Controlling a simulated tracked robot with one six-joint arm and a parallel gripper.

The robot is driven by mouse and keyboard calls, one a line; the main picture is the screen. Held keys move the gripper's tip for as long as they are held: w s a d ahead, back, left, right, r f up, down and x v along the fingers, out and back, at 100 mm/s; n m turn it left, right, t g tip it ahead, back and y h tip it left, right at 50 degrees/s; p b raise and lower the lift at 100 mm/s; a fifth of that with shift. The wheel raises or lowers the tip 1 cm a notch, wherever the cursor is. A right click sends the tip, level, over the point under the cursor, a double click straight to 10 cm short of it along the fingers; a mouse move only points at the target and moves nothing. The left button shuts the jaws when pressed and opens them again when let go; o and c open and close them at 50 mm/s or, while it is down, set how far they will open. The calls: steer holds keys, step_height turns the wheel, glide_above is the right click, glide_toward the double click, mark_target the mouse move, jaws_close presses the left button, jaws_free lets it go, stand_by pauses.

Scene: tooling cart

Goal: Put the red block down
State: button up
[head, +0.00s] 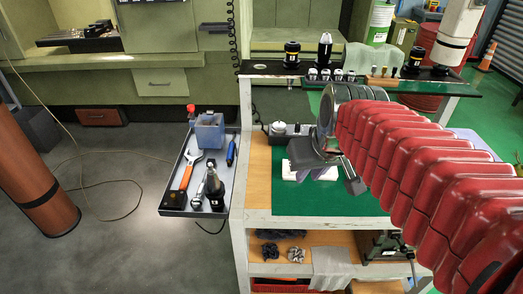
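I cannot make out a red block in the head view; it may be hidden by my arm or gripper. My gripper (327,172) is at the end of my red arm, above the green mat (345,202) on the cart top. A grey gripper part shows at its lower right, but the gap between the fingers is not clear. I cannot tell if it is open, shut or holding something.
A side tray (172,210) holds an orange wrench (187,173), a blue-grey container (210,131) and dark tools. A raised rear shelf (272,68) holds several tool holders. A black device (290,132) stands behind the gripper. The front of the mat is clear.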

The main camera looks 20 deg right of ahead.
steer(key=s+a+f+n, duration=0.1)
steer(key=s+a+f, duration=0.1)
steer(key=s+a, duration=0.4)
steer(key=s, duration=0.2)
steer(key=shift+s+a+y, duration=0.3)
steer(key=shift+s+a, duration=0.05)
steer(key=shift+s, duration=0.05)
steer(key=shift+f, duration=0.1)
stand_by(0.8)
